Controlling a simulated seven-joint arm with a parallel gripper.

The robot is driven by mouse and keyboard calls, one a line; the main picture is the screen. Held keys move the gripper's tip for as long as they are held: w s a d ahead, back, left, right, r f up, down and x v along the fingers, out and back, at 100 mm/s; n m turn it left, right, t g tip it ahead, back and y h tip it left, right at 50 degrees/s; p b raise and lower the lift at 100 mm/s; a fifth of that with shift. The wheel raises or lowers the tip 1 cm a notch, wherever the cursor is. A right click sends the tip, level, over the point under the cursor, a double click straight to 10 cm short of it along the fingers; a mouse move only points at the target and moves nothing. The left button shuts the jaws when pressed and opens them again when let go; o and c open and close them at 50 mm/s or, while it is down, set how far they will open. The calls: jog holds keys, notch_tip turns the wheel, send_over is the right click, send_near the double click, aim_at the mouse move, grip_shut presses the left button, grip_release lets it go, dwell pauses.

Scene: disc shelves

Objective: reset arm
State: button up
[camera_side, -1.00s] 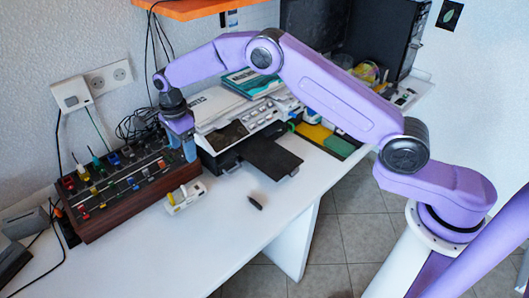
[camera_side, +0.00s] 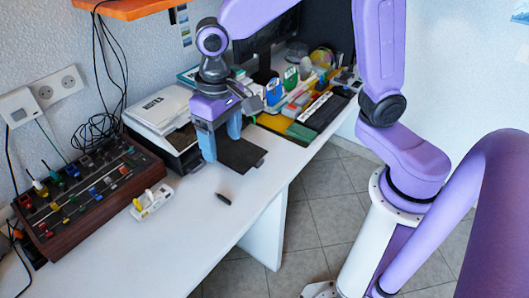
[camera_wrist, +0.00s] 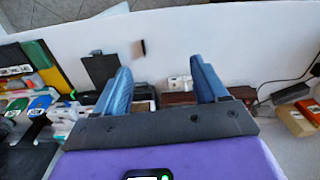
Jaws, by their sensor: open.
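My gripper (camera_side: 221,148) is above the desk, in front of the printer, with its two blue fingers pointing down. The fingers are apart, with nothing held between them. In the wrist view my gripper (camera_wrist: 160,70) shows the same wide gap, with the white desk beyond it. I cannot tell the exact height of the fingertips above the desk.
A wooden-sided control box (camera_side: 85,195) with coloured sliders stands at the left. A small white device (camera_side: 152,201) and a black object (camera_side: 223,199) lie in front. The printer (camera_side: 160,110) and coloured items (camera_side: 300,132) line the back.

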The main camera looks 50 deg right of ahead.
jog(key=s+d+n, duration=1.1)
jog(key=s+d, duration=0.2)
jog(key=s, duration=0.5)
jog(key=shift+d+f+n, duration=0.2)
jog(key=shift+f+n, duration=0.1)
jog(key=shift+f, duration=0.05)
